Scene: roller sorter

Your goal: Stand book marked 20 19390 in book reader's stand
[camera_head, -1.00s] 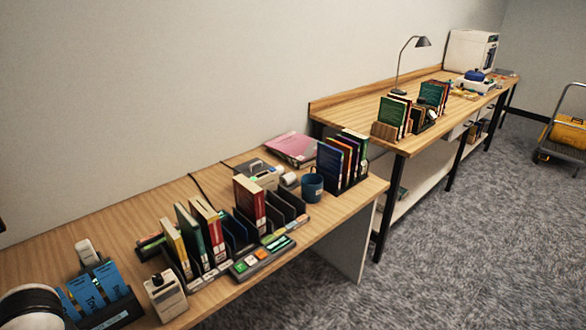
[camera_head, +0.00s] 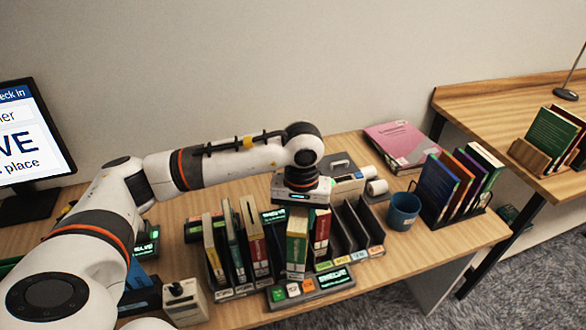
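The book numbers are too small to read. My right gripper is out of view.
Empty dark slots (camera_head: 358,232) lie right of the red book. A grey device (camera_head: 185,302) is at the front left, and a monitor (camera_head: 30,140) at far left.

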